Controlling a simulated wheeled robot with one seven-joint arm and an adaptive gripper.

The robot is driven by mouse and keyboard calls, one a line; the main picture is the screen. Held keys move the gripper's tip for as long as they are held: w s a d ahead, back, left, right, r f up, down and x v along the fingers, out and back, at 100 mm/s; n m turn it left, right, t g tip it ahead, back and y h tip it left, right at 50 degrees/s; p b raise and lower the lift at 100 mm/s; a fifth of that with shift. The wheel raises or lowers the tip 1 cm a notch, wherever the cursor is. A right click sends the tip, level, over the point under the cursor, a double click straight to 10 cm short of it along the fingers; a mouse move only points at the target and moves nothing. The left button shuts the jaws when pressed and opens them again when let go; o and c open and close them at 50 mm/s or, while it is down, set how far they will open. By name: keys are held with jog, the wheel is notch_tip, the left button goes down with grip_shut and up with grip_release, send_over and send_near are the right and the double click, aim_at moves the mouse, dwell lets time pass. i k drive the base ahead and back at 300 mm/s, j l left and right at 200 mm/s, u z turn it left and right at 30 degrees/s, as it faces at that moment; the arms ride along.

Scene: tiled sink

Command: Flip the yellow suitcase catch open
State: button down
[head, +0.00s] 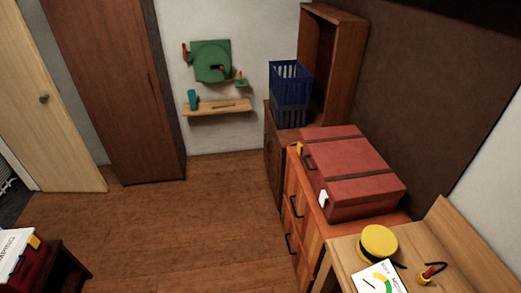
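A red suitcase (352,166) with two dark straps lies closed on an orange-brown wooden cabinet (304,224) at the right. The small yellow catch (299,149) shows at the far end of its left-facing front. A white catch (323,198) sits at the near end of the same front. A dark handle (310,162) lies between the two catches. The yellow catch is too small to tell its exact position. My gripper is not in view.
A blue basket (290,93) stands behind the suitcase. A wooden desk (421,263) with a yellow round object (378,243) is nearer. A red box (32,266) sits at lower left. The wooden floor (190,225) between is clear.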

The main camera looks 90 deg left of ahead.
aim_at(298, 148)
jog(key=u, duration=2.65)
jog(key=i+j, duration=0.2)
jog(key=i, duration=0.3)
jog(key=i+j, duration=0.2)
jog(key=i, duration=0.35)
jog(key=i+j+z, duration=0.1)
jog(key=i, duration=0.4)
jog(key=i+j, duration=0.35)
jog(key=i, duration=0.2)
jog(key=i+j, duration=0.25)
jog(key=i, duration=0.25)
